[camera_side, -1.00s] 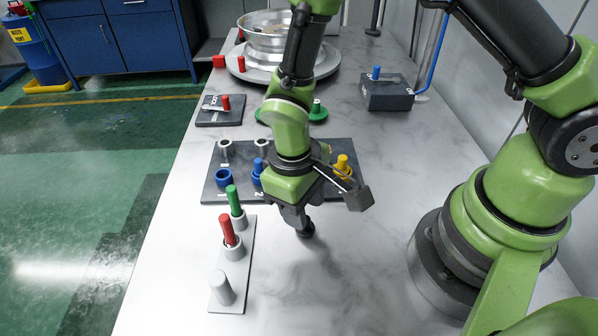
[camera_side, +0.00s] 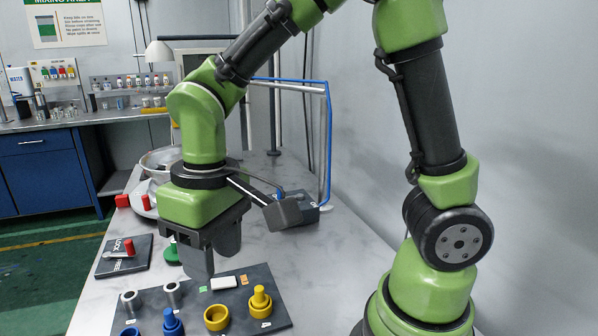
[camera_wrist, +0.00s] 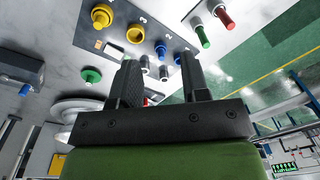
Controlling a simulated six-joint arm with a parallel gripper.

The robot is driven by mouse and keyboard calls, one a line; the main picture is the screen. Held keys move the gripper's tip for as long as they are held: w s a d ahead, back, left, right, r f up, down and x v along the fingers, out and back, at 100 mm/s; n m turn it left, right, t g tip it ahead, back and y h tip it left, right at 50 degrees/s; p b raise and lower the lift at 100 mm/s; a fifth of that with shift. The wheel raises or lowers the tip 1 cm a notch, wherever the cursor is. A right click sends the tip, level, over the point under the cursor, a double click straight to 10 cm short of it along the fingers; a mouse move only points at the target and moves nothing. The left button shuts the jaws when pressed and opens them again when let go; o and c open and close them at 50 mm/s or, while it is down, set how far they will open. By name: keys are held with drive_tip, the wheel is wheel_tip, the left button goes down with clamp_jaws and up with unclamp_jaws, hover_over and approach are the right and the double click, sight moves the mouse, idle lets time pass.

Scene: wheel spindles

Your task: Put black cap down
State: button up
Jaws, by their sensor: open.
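My gripper (camera_side: 214,262) is open, with no object visible between its fingers, and is raised above the far edge of the dark plate (camera_side: 231,302). In the wrist view, its two fingers (camera_wrist: 159,64) stand apart. I cannot make out the black cap in either current view; the front of the table is outside the side view. The plate carries a yellow peg in a yellow ring (camera_side: 260,303), another yellow ring (camera_side: 216,318), a blue peg (camera_side: 172,322) and two grey cylinders (camera_side: 131,302).
A dark block with a red handle (camera_side: 128,247) lies left of my gripper. A green disc (camera_side: 172,253) is partly behind it. A metal bowl (camera_side: 158,160) stands farther back. In the wrist view, green (camera_wrist: 202,36) and red (camera_wrist: 224,18) pegs stand in a grey holder.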

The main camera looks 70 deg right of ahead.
drive_tip(key=s+d+r+m+t+y, duration=0.1)
drive_tip(key=s+d+r+m+t, duration=0.3)
drive_tip(key=s+d+r+t, duration=0.3)
drive_tip(key=v, duration=0.4)
drive_tip(key=shift+a, duration=0.25)
